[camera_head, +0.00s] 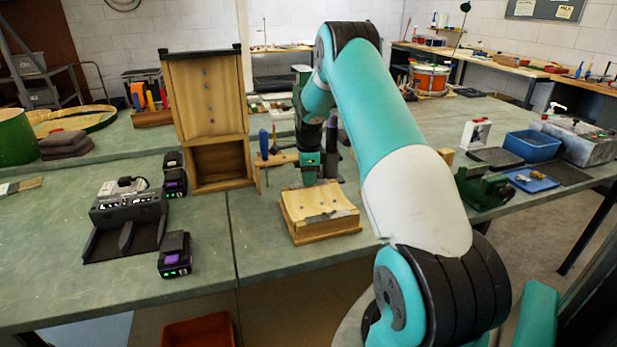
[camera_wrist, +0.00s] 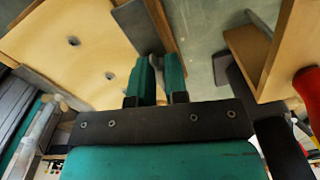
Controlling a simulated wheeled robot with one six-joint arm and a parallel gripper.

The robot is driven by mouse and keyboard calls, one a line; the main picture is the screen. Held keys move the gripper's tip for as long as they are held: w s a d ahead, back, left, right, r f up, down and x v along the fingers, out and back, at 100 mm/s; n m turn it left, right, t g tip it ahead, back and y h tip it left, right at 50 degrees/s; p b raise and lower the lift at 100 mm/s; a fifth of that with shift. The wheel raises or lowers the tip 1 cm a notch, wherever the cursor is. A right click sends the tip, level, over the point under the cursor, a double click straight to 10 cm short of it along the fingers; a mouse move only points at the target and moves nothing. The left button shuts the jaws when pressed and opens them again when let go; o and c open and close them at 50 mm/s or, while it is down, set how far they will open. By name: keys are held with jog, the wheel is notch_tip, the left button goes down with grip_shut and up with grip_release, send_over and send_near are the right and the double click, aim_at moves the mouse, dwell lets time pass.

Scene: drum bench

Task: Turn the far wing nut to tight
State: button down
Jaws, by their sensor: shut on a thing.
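My gripper (camera_head: 309,172) points down at the far edge of a low wooden block with a hollowed top (camera_head: 320,228). In the wrist view its two teal fingers (camera_wrist: 160,80) are close together, with a narrow gap between them. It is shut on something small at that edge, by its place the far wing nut. No other wing nut can be made out clearly.
A tall wooden box with a holed panel (camera_head: 205,95) stands left of the block. A tool rack with a blue-handled tool (camera_head: 263,144) is close behind. A charger (camera_head: 128,212) and batteries lie left, a green vise (camera_head: 483,186) right.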

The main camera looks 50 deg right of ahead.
jog(key=shift+w+r, duration=0.2)
jog(key=shift+r, duration=0.05)
jog(key=c, duration=1.3)
grip_release()
jog(key=shift+o, duration=0.8)
jog(key=shift+s+f, duration=0.1)
jog(key=shift+f, duration=0.05)
notch_tip(320, 180, up, 18)
jog(key=b, duration=0.2)
jog(key=shift+f, duration=0.25)
